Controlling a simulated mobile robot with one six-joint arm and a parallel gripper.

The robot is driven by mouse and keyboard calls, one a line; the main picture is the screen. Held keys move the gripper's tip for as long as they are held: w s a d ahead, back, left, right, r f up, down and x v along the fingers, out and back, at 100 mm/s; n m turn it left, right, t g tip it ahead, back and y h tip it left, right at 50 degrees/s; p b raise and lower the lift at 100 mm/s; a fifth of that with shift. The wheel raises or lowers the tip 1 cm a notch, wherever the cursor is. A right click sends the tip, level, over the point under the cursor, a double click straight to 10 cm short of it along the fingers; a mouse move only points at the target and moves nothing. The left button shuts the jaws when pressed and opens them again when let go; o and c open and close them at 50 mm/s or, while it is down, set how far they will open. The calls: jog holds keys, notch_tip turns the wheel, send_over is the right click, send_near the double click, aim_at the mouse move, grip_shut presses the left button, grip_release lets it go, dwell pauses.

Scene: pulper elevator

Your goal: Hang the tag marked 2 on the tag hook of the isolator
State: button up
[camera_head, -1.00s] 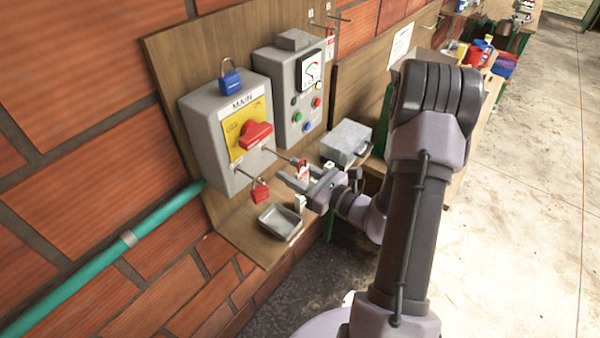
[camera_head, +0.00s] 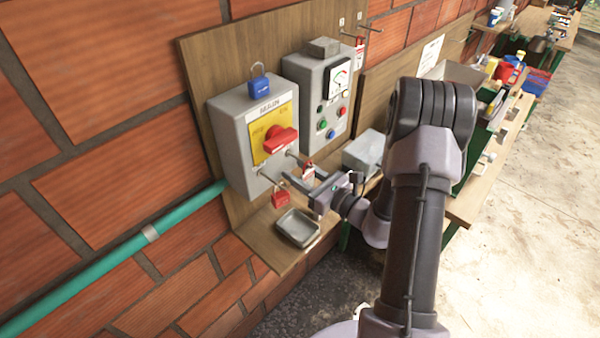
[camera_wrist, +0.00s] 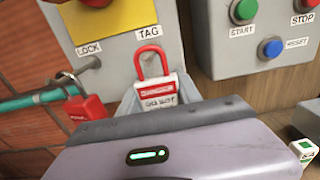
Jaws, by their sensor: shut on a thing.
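The isolator (camera_head: 235,135) is a grey box marked MAIN with a red handle on a yellow plate. Its tag hook (camera_wrist: 151,62) sticks out under the TAG label in the wrist view. My gripper (camera_head: 318,187) is shut on a red and white tag (camera_wrist: 158,97) with a red loop on top; it also shows in the head view (camera_head: 308,171). The loop is upright and overlaps the hook in the wrist view; I cannot tell whether it is around it. The number on the tag is not readable, and its lower part is hidden by my gripper.
A red padlock (camera_head: 281,199) hangs on the lock hook left of the tag. A blue padlock (camera_head: 260,85) is on top of the isolator. A grey tray (camera_head: 297,228) lies below. A control box (camera_head: 318,105) with buttons stands to the right. Another tag (camera_head: 360,47) hangs higher up.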

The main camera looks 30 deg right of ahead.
dwell(0.3)
jog(key=o, duration=1.4)
jog(key=b+v, duration=0.1)
jog(key=v, duration=1.7)
jog(key=a+n+g+y+b, duration=0.55)
jog(key=a+n, duration=0.25)
jog(key=a, duration=0.3)
jog(key=s+a+f+n+g+h+b, duration=0.2)
jog(key=s+a+n+h+b, duration=0.1)
jog(key=n, duration=0.3)
jog(key=s+a+f+n+g+h+b, duration=0.1)
jog(key=s+a+f+n+h+b, duration=0.1)
jog(key=a+n+b, duration=0.3)
jog(key=s+a+f+n+g+h+b, duration=0.2)
jog(key=s+a+n+h+b, duration=0.1)
jog(key=n+b, duration=0.3)
jog(key=shift+s+a+n+g+h, duration=0.2)
jog(key=shift+a+n+h, duration=0.1)
jog(key=shift+n+h, duration=0.25)
jog(key=shift+s+a+n+g+h, duration=0.15)
jog(key=shift+a+n+h, duration=0.2)
jog(key=shift+n, duration=0.4)
